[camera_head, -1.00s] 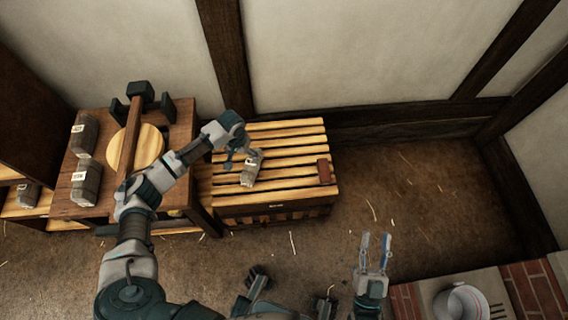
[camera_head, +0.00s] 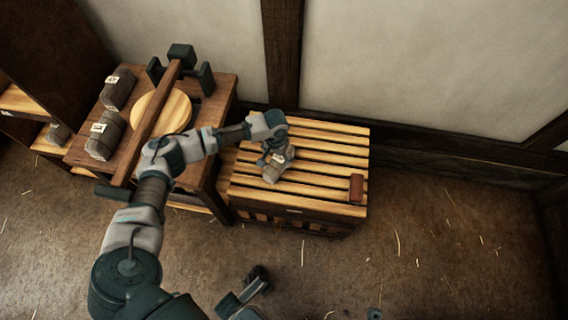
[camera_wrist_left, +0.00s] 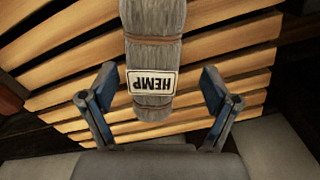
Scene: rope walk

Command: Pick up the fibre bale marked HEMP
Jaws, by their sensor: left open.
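The grey fibre bale marked HEMP (camera_head: 278,168) lies on the slatted wooden crate top (camera_head: 322,143). In the left wrist view the bale (camera_wrist_left: 155,52) shows its white HEMP label upside down, with its near end between the two fingers. My left gripper (camera_head: 272,158) is at the bale in the head view, partly covering it. In the left wrist view the left gripper (camera_wrist_left: 155,95) is open, one finger on each side of the bale, with gaps on both sides.
A red-brown block (camera_head: 356,187) sits at the crate's right front. Left of the crate, a wooden table (camera_head: 225,100) with a press holds two more labelled bales (camera_head: 118,88) (camera_head: 104,135). Another bale (camera_head: 58,134) is on a shelf. Floor to the right is clear.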

